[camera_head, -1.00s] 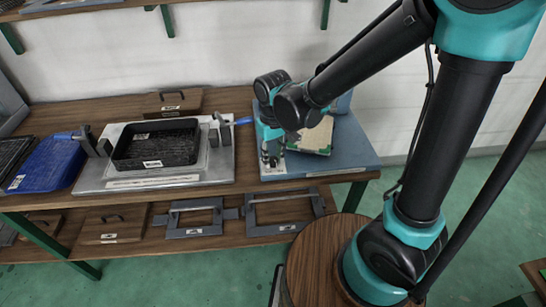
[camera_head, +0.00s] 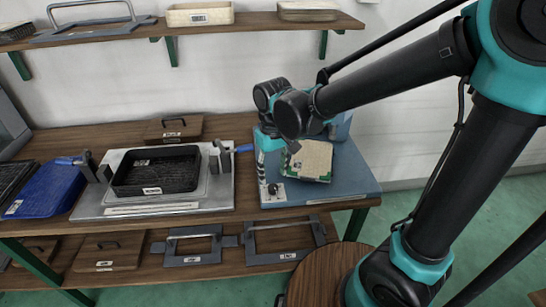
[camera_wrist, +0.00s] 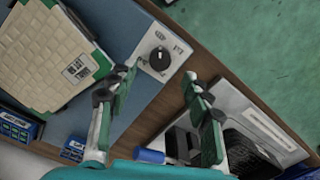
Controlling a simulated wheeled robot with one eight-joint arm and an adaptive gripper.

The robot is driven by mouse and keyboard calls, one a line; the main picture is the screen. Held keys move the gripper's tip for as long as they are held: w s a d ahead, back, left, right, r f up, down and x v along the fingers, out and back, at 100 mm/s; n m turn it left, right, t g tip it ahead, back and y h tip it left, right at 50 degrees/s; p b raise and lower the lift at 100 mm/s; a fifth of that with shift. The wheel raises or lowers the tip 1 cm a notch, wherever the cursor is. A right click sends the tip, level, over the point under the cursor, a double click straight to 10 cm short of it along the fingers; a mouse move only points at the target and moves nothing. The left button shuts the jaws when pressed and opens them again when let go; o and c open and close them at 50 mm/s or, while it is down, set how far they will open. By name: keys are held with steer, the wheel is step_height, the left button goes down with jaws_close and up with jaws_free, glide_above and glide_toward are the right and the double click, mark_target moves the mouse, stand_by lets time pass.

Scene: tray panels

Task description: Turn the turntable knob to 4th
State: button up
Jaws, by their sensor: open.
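The turntable's blue base (camera_head: 350,180) sits at the right end of the workbench and carries a beige and green tray panel (camera_head: 308,160). The dark round knob (camera_wrist: 159,59) sits on a white panel (camera_wrist: 172,43) with small markings at the base's corner; the markings are too small to read. The knob also shows in the head view (camera_head: 273,188). My gripper (camera_wrist: 160,74) is open and empty. In the wrist view its fingertips lie either side of and a little below the knob, apart from it. In the head view the fingers are mostly hidden by the arm.
A grey fixture (camera_head: 218,193) with a black tray (camera_head: 160,172) and blue-handled clamps (camera_head: 240,149) stands left of the turntable. A blue tray (camera_head: 45,190) lies further left. Frames (camera_head: 280,238) and a wooden lid (camera_head: 108,252) lie on the lower shelf.

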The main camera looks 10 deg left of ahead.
mark_target(274, 187)
step_height(274, 187, up, 6)
stand_by(0.4)
steer(key=shift+r, duration=0.1)
steer(key=w+d+f+m+t, duration=0.1)
steer(key=d+f+m, duration=0.1)
steer(key=d, duration=0.6)
steer(key=w+d+f+m+t, duration=0.1)
steer(key=d+f, duration=0.3)
steer(key=d, duration=0.4)
steer(key=w+d+f+m+t, duration=0.1)
steer(key=d+f+m, duration=0.2)
steer(key=d, duration=0.5)
steer(key=shift+d+y, duration=0.1)
steer(key=shift+y, duration=0.2)
steer(key=s+d+f+m+t, duration=0.1)
steer(key=s+d+f+m, duration=0.1)
steer(key=d, duration=0.4)
steer(key=shift+s+d+f, duration=0.4)
steer(key=shift+s+f, duration=0.05)
steer(key=shift+f, duration=0.05)
